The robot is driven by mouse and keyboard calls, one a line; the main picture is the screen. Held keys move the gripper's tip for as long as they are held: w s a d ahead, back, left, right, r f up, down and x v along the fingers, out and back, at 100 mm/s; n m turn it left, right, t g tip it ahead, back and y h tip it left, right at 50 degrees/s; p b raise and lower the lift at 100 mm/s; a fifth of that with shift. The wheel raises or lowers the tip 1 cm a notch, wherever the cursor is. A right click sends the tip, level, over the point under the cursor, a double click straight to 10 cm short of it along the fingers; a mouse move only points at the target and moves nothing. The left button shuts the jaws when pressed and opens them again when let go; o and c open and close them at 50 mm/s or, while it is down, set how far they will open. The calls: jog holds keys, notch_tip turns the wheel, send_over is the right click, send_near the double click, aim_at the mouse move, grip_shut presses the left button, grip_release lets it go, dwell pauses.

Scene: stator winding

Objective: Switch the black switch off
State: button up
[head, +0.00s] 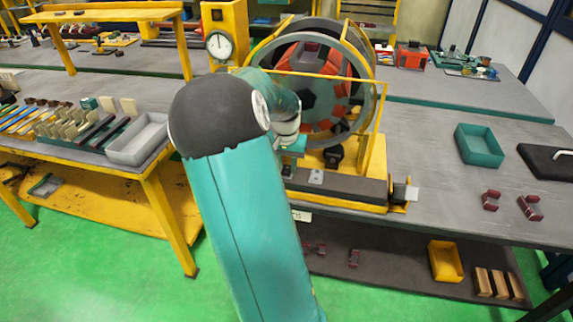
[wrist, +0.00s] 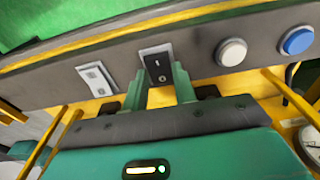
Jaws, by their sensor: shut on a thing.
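The black switch (wrist: 157,62) is a rocker in a pale frame on a grey panel (wrist: 200,58), in the wrist view. It bears a white line mark at its upper part and a round mark lower down. My gripper (wrist: 159,82) has its two teal fingers on either side of the switch, shut on it. The fingers cover part of its sides. In the head view my arm reaches down to the winding machine's front (head: 345,187), and my arm hides the switch there.
A white button (wrist: 231,52) and a blue button (wrist: 297,41) sit right of the switch. A pale plate (wrist: 96,79) is left of it. Yellow frame bars (head: 378,130) surround the stator (head: 310,85). A grey tray (head: 138,138) stands left, a teal bin (head: 479,145) right.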

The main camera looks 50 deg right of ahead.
aim_at(286, 173)
jog(key=shift+c, duration=0.2)
jog(key=o, duration=1)
jog(key=shift+r, duration=0.15)
notch_tip(286, 173, up, 14)
jog(key=a, duration=0.1)
jog(key=shift+s+f, duration=0.2)
jog(key=shift+s, duration=0.1)
jog(key=shift+a, duration=0.1)
